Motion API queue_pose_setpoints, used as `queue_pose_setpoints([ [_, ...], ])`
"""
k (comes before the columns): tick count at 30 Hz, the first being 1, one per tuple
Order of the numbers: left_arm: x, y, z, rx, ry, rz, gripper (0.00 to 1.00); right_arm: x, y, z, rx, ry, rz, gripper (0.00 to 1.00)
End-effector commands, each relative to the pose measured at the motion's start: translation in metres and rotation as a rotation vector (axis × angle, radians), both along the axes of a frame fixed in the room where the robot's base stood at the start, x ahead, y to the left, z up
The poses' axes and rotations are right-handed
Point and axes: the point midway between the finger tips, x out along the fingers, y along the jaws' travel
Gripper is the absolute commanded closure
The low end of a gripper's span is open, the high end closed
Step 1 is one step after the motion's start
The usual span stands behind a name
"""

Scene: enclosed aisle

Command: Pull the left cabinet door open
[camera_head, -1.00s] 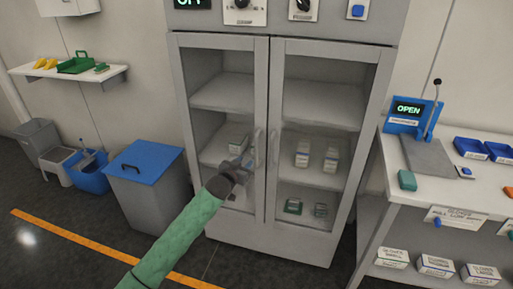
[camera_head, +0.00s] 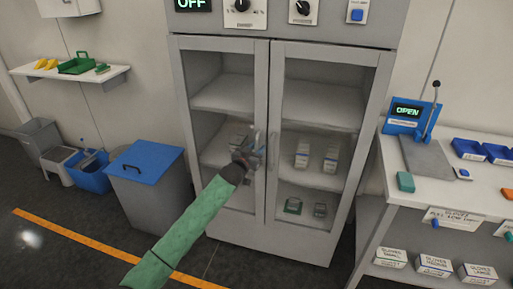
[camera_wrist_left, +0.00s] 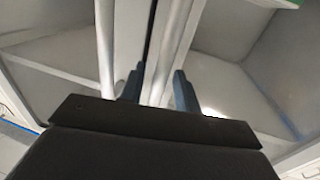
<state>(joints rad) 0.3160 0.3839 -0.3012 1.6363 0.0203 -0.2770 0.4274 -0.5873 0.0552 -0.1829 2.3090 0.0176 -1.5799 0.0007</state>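The left cabinet door (camera_head: 222,120) is a grey frame with a clear pane, and it is shut beside the right door (camera_head: 325,130). Two vertical bar handles stand near the middle seam, partly hidden by my gripper. My left gripper (camera_head: 253,151) is in front of the left door's inner edge, close to the handles. In the left wrist view its two dark fingers (camera_wrist_left: 158,90) are apart. One pale bar (camera_wrist_left: 105,45) runs outside the left finger, and another (camera_wrist_left: 172,45) runs down between the fingers. Contact cannot be told. My right gripper is not in view.
A blue-lidded bin (camera_head: 146,170) stands on the floor left of the cabinet. A white workbench (camera_head: 440,180) with a lever device (camera_head: 410,115) stands close on the right. Small boxes sit on the cabinet shelves. Dark floor is clear in front.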

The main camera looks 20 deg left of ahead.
Motion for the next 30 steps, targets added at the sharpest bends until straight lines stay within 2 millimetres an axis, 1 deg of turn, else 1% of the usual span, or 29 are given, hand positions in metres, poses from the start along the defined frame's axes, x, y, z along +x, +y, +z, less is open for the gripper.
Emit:
queue_pose_setpoints([
  [3,0.003,-0.001,0.001,0.0,-0.001,0.0,0.68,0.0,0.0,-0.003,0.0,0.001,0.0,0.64],
  [9,0.003,-0.001,0.0,0.0,-0.001,0.0,0.68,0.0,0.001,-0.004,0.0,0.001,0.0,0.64],
  [10,0.003,-0.001,0.0,0.0,-0.001,0.0,0.7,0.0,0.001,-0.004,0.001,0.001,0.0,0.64],
  [12,0.003,-0.001,0.0,0.0,-0.001,0.0,0.84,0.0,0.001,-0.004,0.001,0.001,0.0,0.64],
  [15,0.003,-0.001,0.0,0.0,-0.001,0.0,1.0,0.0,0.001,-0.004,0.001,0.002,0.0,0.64],
  [24,0.001,0.0,0.0,0.001,0.0,-0.004,1.0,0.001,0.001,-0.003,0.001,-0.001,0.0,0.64],
  [30,-0.009,0.003,0.0,0.003,0.001,-0.03,1.0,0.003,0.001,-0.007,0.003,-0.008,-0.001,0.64],
])
